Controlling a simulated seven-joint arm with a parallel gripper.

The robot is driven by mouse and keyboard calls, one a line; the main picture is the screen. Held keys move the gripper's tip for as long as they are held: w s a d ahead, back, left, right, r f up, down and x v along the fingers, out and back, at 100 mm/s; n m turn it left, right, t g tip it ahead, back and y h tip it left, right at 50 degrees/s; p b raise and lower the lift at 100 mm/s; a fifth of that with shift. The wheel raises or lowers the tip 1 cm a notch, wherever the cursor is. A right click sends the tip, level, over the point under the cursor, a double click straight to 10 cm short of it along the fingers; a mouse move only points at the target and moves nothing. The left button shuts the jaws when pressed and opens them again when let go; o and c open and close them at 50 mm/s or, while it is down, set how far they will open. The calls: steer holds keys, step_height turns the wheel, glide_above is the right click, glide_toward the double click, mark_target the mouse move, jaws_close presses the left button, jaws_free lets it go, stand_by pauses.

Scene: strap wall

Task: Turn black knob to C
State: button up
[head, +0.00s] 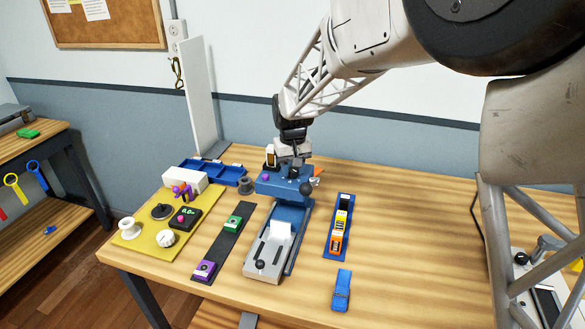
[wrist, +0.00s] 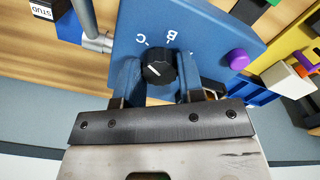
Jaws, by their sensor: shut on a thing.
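The black knob (wrist: 158,68) sits on the sloped blue panel (wrist: 212,45) in the wrist view. White letters C (wrist: 141,38) and B (wrist: 171,35) are printed above it; a further mark at its right is partly hidden. A short white line on the knob lies on its left part, slanting; I cannot tell that it meets a letter. My gripper (wrist: 158,78) has one finger on each side of the knob and is shut on it. In the head view my gripper (head: 293,168) is over the blue machine (head: 270,186) and hides the knob.
A purple button (wrist: 238,59) is right of the knob in the wrist view, with a metal rod (wrist: 90,22) at left. In the head view a yellow board (head: 145,243) and blue tray (head: 230,177) stand left, a blue strip (head: 331,251) right.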

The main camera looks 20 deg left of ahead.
mark_target(293, 169)
steer(key=shift+m, duration=0.7)
steer(key=o, duration=0.9)
steer(key=shift+r, duration=0.15)
steer(key=shift+r, duration=3.75)
